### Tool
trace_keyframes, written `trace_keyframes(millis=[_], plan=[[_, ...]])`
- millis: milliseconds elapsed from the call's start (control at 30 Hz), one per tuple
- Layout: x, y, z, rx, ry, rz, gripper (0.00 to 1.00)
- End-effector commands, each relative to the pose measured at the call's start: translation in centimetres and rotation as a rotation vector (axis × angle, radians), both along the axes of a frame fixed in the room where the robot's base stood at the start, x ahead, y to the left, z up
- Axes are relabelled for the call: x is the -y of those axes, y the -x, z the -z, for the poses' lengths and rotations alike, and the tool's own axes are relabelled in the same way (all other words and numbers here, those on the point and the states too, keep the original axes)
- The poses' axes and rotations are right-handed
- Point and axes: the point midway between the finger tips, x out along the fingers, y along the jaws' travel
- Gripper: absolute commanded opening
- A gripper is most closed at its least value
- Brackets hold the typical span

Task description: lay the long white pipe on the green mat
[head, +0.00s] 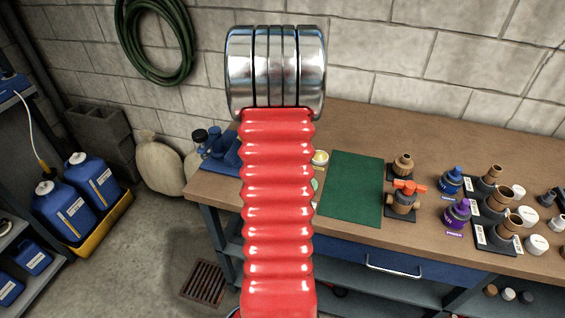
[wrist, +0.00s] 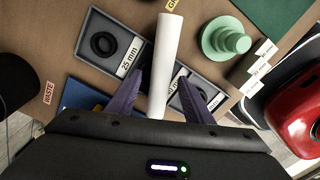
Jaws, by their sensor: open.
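The long white pipe (wrist: 165,55) shows in the wrist view, lying across a grey tray marked "25 mm" (wrist: 88,52). My gripper (wrist: 160,82) is open, with one purple finger on each side of the pipe's near part. I cannot tell whether either finger touches it. The green mat (head: 350,188) lies flat and bare on the workbench in the head view, right of my red arm. A corner of the mat (wrist: 280,12) shows at the top right of the wrist view. In the head view my arm hides the pipe and my gripper.
A pale green stepped round piece (wrist: 226,40) stands right of the pipe. A black ring (wrist: 103,44) lies in the grey tray. Right of the mat on the workbench (head: 440,130) stand an orange-handled valve (head: 404,197) and several fittings. A wall is behind.

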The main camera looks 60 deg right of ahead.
Motion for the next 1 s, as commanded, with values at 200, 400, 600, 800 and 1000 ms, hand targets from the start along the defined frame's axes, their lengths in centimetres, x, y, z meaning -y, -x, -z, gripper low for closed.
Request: trace_keyframes(millis=[200, 400, 600, 800, 1000], plan=[[0.01, -0.01, -0.03, 0.000, 0.000, 0.000, 0.47], [0.01, -0.01, -0.03, 0.000, 0.000, 0.000, 0.35], [0.01, -0.01, -0.03, 0.000, 0.000, 0.000, 0.21], [0.01, -0.01, -0.03, 0.000, 0.000, 0.000, 0.07], [0.02, 0.00, -0.04, 0.001, 0.001, 0.000, 0.00]])
